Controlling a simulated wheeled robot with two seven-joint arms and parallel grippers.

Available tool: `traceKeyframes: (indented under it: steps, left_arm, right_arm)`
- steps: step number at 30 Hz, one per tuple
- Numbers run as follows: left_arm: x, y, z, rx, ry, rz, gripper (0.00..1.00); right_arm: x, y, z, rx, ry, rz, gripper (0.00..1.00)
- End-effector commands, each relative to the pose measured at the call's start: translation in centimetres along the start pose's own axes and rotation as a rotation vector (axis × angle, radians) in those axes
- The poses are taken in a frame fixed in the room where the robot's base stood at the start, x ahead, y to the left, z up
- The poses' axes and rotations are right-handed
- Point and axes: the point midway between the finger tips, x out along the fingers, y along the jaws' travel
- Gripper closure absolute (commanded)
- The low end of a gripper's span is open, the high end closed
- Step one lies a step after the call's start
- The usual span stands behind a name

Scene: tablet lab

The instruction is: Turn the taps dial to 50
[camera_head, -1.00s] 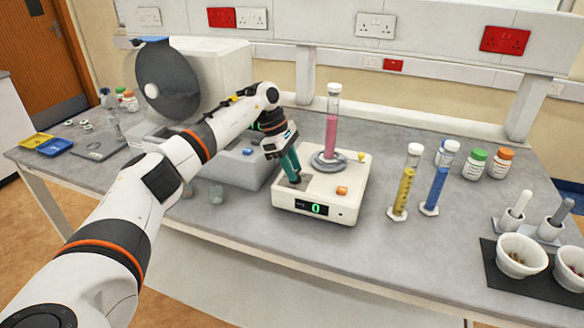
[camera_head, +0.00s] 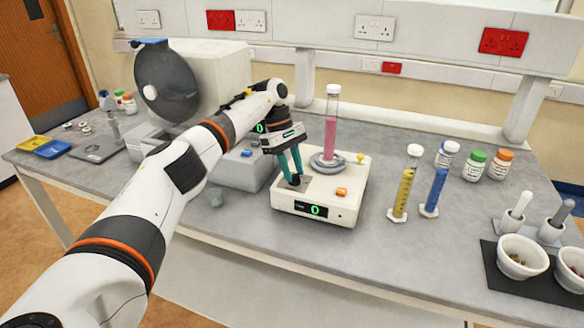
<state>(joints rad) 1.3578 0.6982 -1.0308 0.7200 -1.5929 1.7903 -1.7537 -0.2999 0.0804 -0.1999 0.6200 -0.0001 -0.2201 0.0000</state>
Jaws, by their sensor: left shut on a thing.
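The white tapping machine (camera_head: 348,206) stands on the bench with a clear cylinder of pink powder (camera_head: 331,130) upright on its round platform. Its front display (camera_head: 311,209) reads 0. An orange button (camera_head: 342,192) sits on its top at the front right. My left gripper (camera_head: 292,179) reaches down to the top left of the machine and is shut on the small dark taps dial (camera_head: 295,181). The fingers hide most of the dial, so its marking cannot be read. My right gripper is not in view.
Yellow (camera_head: 402,190) and blue (camera_head: 435,190) cylinders stand to the right of the machine. Several capped bottles (camera_head: 474,164) and white mortars (camera_head: 521,257) lie further right. A grey-white machine with a drum (camera_head: 168,82) is behind my arm. The bench front between them is clear.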

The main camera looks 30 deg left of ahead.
Motion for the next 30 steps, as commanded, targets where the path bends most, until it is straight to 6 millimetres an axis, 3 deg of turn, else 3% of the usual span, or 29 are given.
traceKeyframes:
  steps: [7, 8, 12, 23, 30]
  left_arm:
    - [-0.2, -0.1, 0.0, 0.000, -0.002, -0.007, 0.92]
    - [-0.2, -0.1, 0.0, 0.000, -0.002, -0.007, 0.66]
    - [-0.2, -0.1, 0.0, -0.001, -0.002, -0.005, 0.47]
    - [-0.7, -0.1, 0.0, -0.001, -0.001, -0.003, 0.47]
    - [-5.1, -0.1, -0.1, -0.002, -0.001, -0.008, 0.47]
  right_arm:
    - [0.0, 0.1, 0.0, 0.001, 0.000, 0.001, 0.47]
    - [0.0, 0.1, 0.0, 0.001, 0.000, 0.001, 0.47]
    - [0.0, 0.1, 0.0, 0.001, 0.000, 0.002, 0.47]
    - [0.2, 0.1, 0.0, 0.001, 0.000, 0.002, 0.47]
    - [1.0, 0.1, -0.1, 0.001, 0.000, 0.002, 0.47]
